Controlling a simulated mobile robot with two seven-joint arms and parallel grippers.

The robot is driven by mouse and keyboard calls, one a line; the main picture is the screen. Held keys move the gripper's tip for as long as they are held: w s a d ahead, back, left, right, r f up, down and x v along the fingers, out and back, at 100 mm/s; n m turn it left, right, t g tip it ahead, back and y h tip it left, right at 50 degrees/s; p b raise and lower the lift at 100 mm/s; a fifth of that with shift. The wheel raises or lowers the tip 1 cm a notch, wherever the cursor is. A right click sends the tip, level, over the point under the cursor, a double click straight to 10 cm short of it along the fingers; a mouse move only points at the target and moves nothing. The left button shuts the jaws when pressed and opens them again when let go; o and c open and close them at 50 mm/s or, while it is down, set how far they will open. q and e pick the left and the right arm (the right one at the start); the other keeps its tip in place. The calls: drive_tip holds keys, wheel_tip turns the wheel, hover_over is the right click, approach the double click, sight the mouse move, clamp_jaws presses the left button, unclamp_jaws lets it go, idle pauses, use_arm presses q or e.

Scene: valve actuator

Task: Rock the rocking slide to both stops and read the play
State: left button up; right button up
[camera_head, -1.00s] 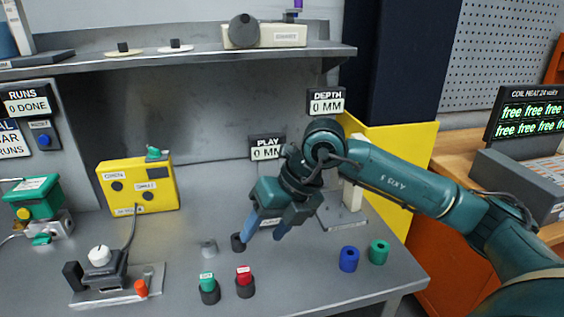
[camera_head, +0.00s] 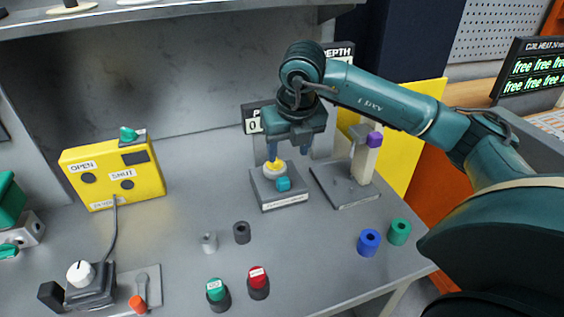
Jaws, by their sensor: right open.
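A grey fixture (camera_head: 280,202) stands on the bench below my right gripper. It carries a white round part with a yellow top (camera_head: 276,168) and a teal block (camera_head: 283,184); its front label is too small to read. I take this to be the rocking slide's stand, though I cannot tell for sure. My right gripper (camera_head: 290,153) points down, open, with its blue fingers just above and behind the yellow top. Whether a finger touches it is unclear. The play display (camera_head: 253,122) behind is partly covered by my gripper. My left gripper is not in view.
A post stand with a purple part (camera_head: 374,139) is close on the right. A yellow OPEN/SHUT box (camera_head: 112,175) stands left. Red (camera_head: 257,282) and green-topped (camera_head: 216,292) pieces stand in front.

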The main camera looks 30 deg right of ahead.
sight(283, 180)
drive_tip(key=p+x, duration=0.1)
drive_tip(key=x, duration=0.8)
drive_tip(key=shift+f, duration=0.15)
drive_tip(key=shift+w+f, duration=0.15)
drive_tip(key=shift+f, duration=0.6)
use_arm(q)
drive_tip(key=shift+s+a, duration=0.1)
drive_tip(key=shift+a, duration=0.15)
use_arm(e)
drive_tip(key=c, duration=1)
drive_tip(key=o, duration=0.3)
drive_tip(key=shift+c, duration=1.3)
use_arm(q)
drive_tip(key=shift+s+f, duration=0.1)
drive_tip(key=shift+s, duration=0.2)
